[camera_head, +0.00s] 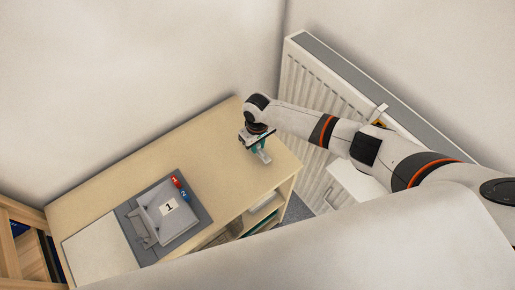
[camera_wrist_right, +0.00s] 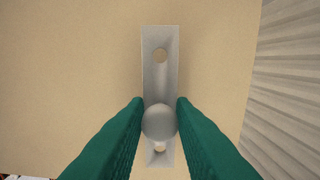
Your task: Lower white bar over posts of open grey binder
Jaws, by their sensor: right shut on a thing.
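My right gripper (camera_head: 259,150) is at the right part of the desk, away from the binder. In the right wrist view the green fingers of my right gripper (camera_wrist_right: 160,122) are shut on the round knob of the white bar (camera_wrist_right: 160,80). The bar has a hole near each end. In the head view the bar (camera_head: 264,156) shows small below the gripper. My left gripper is not in view.
The wooden desk (camera_head: 110,184) has free room between the binder and my right gripper. A white sheet or panel (camera_head: 98,248) lies left of the binder. A white radiator (camera_head: 305,85) stands behind the desk's right end. Shelves (camera_head: 262,213) sit under the desk's front edge.

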